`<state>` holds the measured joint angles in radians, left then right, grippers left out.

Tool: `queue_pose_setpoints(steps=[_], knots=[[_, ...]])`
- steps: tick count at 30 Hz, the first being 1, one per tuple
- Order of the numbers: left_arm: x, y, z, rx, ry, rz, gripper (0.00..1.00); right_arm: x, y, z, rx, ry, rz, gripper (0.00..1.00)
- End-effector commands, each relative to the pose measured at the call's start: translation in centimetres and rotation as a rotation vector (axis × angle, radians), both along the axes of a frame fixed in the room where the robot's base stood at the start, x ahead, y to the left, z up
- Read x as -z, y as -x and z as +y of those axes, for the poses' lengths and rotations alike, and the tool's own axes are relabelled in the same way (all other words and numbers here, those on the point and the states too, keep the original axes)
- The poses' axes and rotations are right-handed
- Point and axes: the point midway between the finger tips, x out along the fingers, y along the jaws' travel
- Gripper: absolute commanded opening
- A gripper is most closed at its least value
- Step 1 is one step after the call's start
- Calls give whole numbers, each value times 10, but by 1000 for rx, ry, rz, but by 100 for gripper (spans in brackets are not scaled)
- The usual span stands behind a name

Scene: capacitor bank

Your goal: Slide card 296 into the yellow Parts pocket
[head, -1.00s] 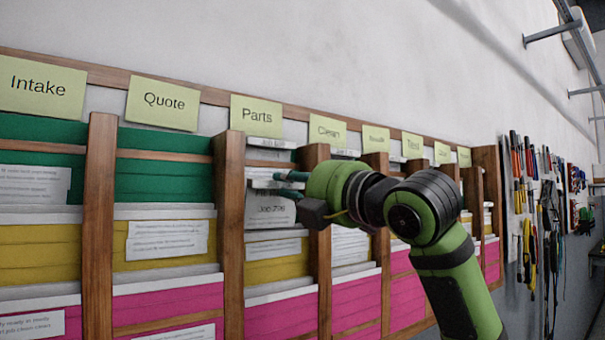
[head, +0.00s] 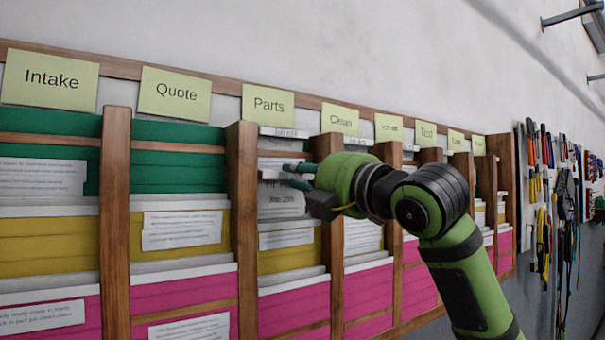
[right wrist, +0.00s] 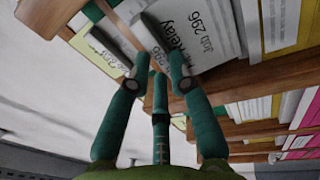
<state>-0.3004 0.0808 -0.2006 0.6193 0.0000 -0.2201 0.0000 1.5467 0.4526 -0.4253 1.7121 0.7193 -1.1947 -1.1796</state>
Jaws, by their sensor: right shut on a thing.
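Card 296 (head: 283,205) is a white card with "Job 296" on it, in the Parts column. Its lower edge is hidden behind the top of the yellow Parts pocket (head: 270,262). My right gripper (head: 295,175) is shut on the card's upper part, in front of the column. In the right wrist view, the teal fingers (right wrist: 160,78) are at the edge of the card (right wrist: 200,35), whose "Relay" and "Job 296" text shows. How deep the card sits in the pocket is hidden. My left gripper is out of view.
Wooden dividers (head: 241,200) stand on both sides of the Parts column. The Parts sign (head: 268,104) is above it. A white label (head: 287,239) is on the yellow pocket, and a magenta pocket (head: 292,305) lies below. Tools (head: 545,170) hang at right.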

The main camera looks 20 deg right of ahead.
Motion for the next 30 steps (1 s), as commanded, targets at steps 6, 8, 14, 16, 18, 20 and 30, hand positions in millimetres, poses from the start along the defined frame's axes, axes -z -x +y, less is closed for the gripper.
queue_pose_setpoints(steps=[6, 8, 14, 16, 18, 20, 30], knots=[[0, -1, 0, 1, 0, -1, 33, 0, 0, 0, 0, -1, 0, 0], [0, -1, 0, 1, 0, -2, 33, 0, 0, 0, 0, -1, 0, 0], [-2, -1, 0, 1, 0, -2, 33, 0, 0, 0, 1, 0, 0, 0], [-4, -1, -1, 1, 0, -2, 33, -1, 0, 0, 1, 0, 0, 0], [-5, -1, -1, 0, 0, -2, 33, -1, -1, -1, 1, 0, 0, 0], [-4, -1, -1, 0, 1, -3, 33, 0, -1, -1, 1, -1, 0, 0], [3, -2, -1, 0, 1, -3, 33, 10, -1, 0, 1, -1, 0, 0]])
